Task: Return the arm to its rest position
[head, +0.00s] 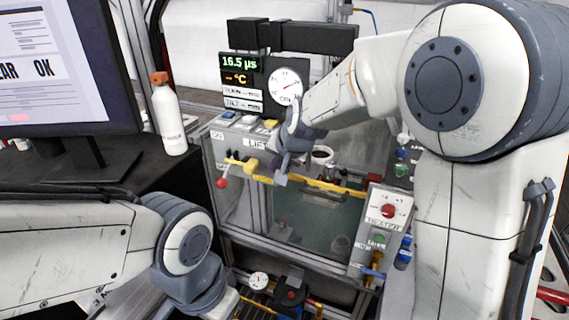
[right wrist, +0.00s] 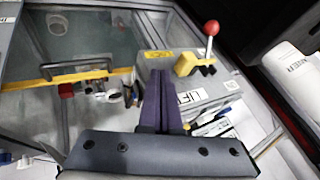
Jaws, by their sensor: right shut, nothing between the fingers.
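My right arm reaches in from the right in the head view. Its gripper (head: 281,172) is over the front top edge of the machine, close to the LIFT panel (head: 240,135). In the right wrist view the gripper's dark fingers (right wrist: 161,98) are pressed together with nothing between them. A red-knobbed lever on a yellow block (right wrist: 195,62) stands to the right of the fingertips, apart from them. It also shows in the head view (head: 240,166), left of the gripper. My left arm lies low at the left of the head view, and its fingers are not visible.
The glass-fronted tank (head: 320,222) with a yellow rail (head: 325,185) is below the right gripper. A HEATER box (head: 385,207) stands at the right. A display and dial (head: 286,85) rise behind. A white bottle (head: 168,118) and a monitor (head: 65,65) are at the left.

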